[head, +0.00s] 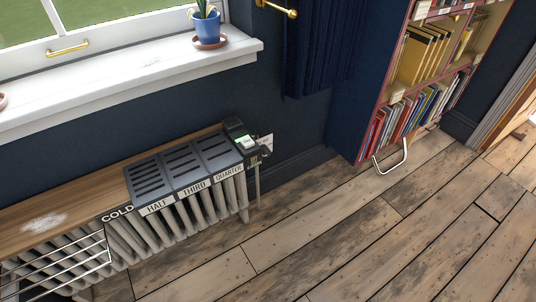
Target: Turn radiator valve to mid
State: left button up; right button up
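The radiator (195,205) is pale and ribbed and stands under the window against the dark blue wall. A dark box with a small pale green lit face (245,141) sits at its right end, beside a vertical pipe. A small dark part just right of it may be the valve, but its shape and setting are too small to read. Slotted dark panels (185,165) on top carry the labels HALF, THIRD and QUARTER, with COLD to their left. Neither of my grippers is in view.
A wooden shelf (80,200) with a whitish patch covers the radiator's left part. A wire rack (65,262) is at lower left. A blue plant pot (208,27) stands on the white sill (130,70). A crowded bookcase (372,110) stands right. The plank floor (330,230) is clear.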

aim_at(266, 152)
jog(key=i+l, duration=0.55)
jog(key=l, duration=0.15)
jog(key=i+l, duration=0.5)
jog(key=l, duration=0.2)
jog(key=l+z, duration=0.05)
